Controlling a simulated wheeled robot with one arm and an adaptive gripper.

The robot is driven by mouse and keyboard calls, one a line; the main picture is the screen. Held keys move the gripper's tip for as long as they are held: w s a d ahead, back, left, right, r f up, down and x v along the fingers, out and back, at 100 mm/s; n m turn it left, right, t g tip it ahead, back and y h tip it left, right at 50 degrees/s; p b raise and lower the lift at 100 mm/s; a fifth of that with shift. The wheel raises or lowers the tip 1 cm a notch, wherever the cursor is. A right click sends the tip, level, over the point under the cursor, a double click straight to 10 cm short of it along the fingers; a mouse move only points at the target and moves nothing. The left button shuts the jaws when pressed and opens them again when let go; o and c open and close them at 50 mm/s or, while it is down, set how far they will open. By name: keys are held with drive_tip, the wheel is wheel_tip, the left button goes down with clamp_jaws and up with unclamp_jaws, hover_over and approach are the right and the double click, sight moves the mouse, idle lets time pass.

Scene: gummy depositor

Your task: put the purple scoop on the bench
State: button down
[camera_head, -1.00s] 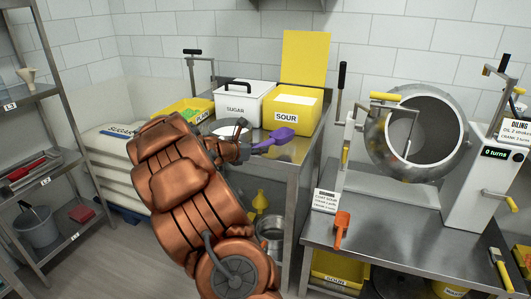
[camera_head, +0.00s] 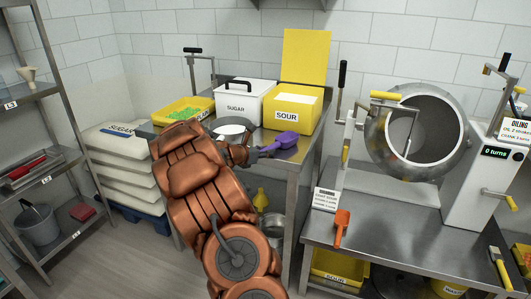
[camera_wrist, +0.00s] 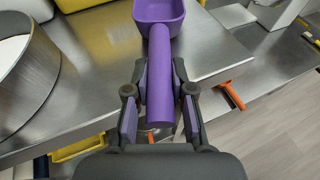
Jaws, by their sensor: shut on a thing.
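The purple scoop (camera_head: 282,141) is in my gripper (camera_head: 250,156), over the front right part of the steel bench (camera_head: 284,167). In the wrist view the scoop's handle (camera_wrist: 160,85) runs between the two fingers of my gripper (camera_wrist: 160,105), which are shut on it. The scoop's bowl (camera_wrist: 158,12) points away from me over the bench top (camera_wrist: 210,50). I cannot tell whether the bowl touches the bench. My arm hides part of the bench's front in the head view.
A yellow SOUR bin (camera_head: 290,112), a white SUGAR bin (camera_head: 240,102) and a yellow tray of green pieces (camera_head: 187,110) stand along the bench's back. A round pan (camera_head: 233,129) is behind my gripper.

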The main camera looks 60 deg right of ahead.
drive_tip(key=shift+f, duration=0.1)
drive_tip(key=c, duration=1)
unclamp_jaws()
drive_tip(key=shift+w+a+r, duration=0.1)
drive_tip(key=shift+r, duration=0.1)
drive_tip(key=v, duration=1.1)
drive_tip(key=shift+a, duration=0.35)
drive_tip(key=shift+r, duration=0.1)
